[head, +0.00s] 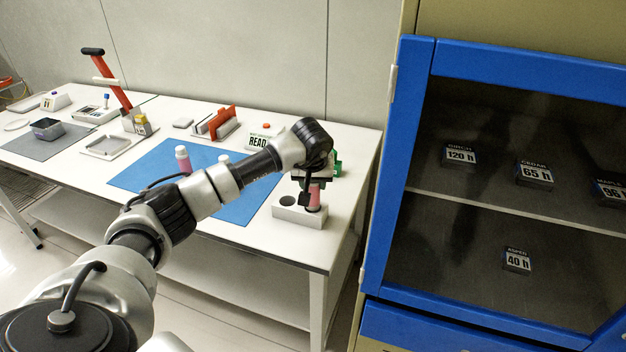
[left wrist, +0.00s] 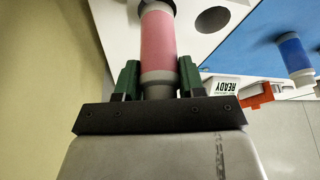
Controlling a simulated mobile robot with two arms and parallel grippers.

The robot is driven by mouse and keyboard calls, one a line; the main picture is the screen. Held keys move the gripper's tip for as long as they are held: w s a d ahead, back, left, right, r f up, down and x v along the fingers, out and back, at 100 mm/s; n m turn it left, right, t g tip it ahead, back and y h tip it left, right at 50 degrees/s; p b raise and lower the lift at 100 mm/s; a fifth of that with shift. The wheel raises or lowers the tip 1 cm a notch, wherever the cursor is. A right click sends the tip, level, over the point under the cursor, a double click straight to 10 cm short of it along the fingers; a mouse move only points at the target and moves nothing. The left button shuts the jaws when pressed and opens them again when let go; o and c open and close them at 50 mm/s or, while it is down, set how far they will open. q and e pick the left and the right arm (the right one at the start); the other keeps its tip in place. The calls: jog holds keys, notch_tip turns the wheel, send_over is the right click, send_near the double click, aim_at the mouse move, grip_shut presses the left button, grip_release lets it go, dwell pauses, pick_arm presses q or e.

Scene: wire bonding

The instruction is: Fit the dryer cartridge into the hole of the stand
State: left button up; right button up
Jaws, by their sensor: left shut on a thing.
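The dryer cartridge, pink with grey ends (head: 314,195), is upright at the right end of the white stand (head: 298,217). My left gripper (head: 312,175) is shut on its upper part. In the left wrist view the pink cartridge (left wrist: 158,42) sits between the green fingers of my left gripper (left wrist: 159,80), its far end at the stand (left wrist: 195,45). A dark rim shows around that far end; I cannot tell how deep it sits. The stand's other round hole (head: 288,200) is empty; it also shows in the wrist view. My right gripper is not in view.
A blue mat (head: 150,170) carries another pink cartridge (head: 182,157); a blue cartridge (left wrist: 293,52) shows in the wrist view. A READY sign (head: 258,141) stands behind my arm. The blue-framed cabinet (head: 400,170) is close right of the table (head: 345,215).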

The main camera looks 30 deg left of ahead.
aim_at(313, 194)
pick_arm(q)
jog(key=shift+f+b, duration=1.4)
jog(key=shift+f, duration=0.7)
jog(key=o, duration=1)
jog(key=shift+o, duration=0.2)
jog(key=v, duration=1.1)
jog(key=shift+f, duration=0.1)
